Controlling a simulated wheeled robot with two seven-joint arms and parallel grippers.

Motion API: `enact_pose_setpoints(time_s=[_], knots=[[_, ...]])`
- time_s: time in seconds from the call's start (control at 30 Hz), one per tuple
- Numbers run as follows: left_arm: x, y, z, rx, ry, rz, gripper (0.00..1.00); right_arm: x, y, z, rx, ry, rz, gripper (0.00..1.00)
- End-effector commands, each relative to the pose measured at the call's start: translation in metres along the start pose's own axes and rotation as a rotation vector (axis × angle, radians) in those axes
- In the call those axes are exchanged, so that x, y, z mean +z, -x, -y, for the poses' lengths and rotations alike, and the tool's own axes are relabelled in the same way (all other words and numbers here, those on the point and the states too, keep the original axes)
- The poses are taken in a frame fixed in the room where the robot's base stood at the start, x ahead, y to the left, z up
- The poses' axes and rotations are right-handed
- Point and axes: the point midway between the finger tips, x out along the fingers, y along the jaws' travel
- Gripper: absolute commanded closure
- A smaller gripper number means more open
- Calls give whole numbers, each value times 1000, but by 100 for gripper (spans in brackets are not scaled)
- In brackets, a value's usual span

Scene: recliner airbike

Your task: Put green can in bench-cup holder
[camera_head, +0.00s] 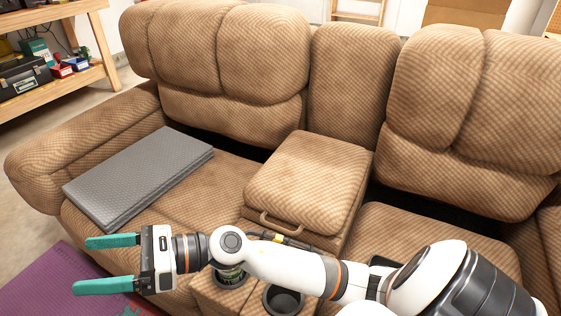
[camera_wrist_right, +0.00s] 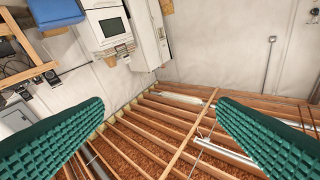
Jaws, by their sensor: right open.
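The brown sofa's centre bench has two round cup holders at its front. The right cup holder (camera_head: 283,300) is dark and looks empty. In the left cup holder (camera_head: 229,284) a dark can with some green (camera_head: 230,274) shows just below my right arm; the arm hides its top. My right gripper (camera_head: 108,267) is left of the cup holders, above the front of the sofa, with its green fingers wide apart and nothing between them. In the right wrist view its two green fingers (camera_wrist_right: 160,125) are also apart and empty. My left gripper is not in view.
A grey folded mat (camera_head: 140,175) lies on the left seat. The bench lid (camera_head: 308,180) with its handle stands behind the cup holders, and a small yellow and black object (camera_head: 268,237) lies near my arm. A wooden shelf (camera_head: 65,85) stands at the far left.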

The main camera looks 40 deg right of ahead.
Motion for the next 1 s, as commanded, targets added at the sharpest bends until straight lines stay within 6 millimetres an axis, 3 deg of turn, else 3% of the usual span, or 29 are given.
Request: enact_pose_setpoints(time_s=[0.13, 0.27, 0.4, 0.5, 0.6, 0.77, 0.8, 0.9, 1.0], knots=[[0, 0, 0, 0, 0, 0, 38, -36, 31, -35, 258, -467, -355, 19], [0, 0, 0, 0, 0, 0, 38, -34, 82, -73, 494, -877, -644, 19], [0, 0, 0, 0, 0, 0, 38, 5, 149, -99, 768, -1304, -942, 19], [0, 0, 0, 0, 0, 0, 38, 51, 198, -97, 987, -1588, -1148, 19], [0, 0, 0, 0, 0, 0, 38, 102, 240, -75, 1224, -1840, -1342, 19], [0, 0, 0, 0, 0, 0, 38, 165, 286, -16, 1593, -2110, -1584, 19], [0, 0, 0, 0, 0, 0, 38, 174, 292, -1, -1640, 2111, 1596, 19], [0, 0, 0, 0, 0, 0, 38, 190, 302, 26, -1616, 1967, 1507, 19], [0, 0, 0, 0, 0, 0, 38, 196, 307, 40, -1607, 1897, 1464, 19]])
